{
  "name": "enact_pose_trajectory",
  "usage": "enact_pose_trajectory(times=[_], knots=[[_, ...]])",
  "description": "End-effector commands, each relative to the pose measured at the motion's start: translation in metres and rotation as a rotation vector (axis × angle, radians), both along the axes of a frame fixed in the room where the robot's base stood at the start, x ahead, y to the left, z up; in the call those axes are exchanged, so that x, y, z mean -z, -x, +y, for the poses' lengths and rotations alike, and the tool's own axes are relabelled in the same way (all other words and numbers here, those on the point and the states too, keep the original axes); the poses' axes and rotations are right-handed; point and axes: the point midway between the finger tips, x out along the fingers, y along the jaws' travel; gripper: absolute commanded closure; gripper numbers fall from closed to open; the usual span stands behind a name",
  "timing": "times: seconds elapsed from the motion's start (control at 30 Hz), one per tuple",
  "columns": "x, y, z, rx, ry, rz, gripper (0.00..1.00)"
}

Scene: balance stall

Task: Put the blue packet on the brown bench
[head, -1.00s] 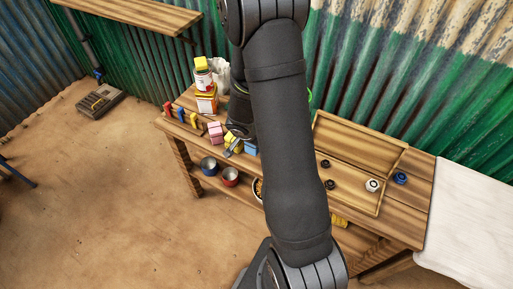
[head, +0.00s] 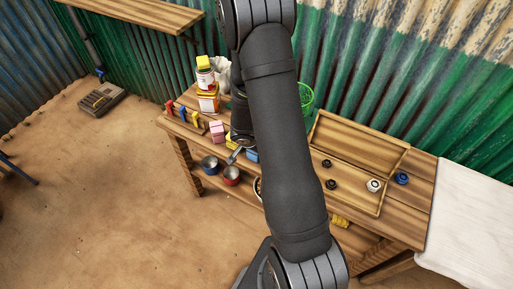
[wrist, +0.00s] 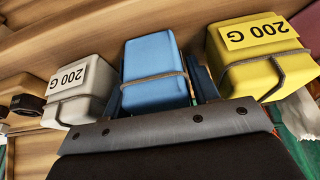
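The blue packet (wrist: 152,70), tied with string, sits mid-picture in the wrist view, directly beyond the plate of my gripper. In the head view a small part of the blue packet (head: 252,155) shows beside my arm, low by the brown bench (head: 404,219). My gripper (head: 238,150) is low over the bench's left half, mostly hidden by my arm.
A pink packet (head: 217,131), tins and a rack of coloured items crowd the bench's left end. A wooden tray (head: 352,190) with dark knobs lies on the right half. A green basket (head: 306,97) stands behind my arm. A white-covered table (head: 470,215) adjoins at right.

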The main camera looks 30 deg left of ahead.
Motion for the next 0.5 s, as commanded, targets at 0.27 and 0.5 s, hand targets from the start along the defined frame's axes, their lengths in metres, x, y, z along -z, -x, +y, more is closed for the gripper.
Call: enact_pose_trajectory(times=[0.27,0.5], knots=[[-0.003,0.0,0.0,0.001,-0.001,0.0,0.46],[-0.029,0.01,0.001,0.0,-0.003,-0.003,0.46]])
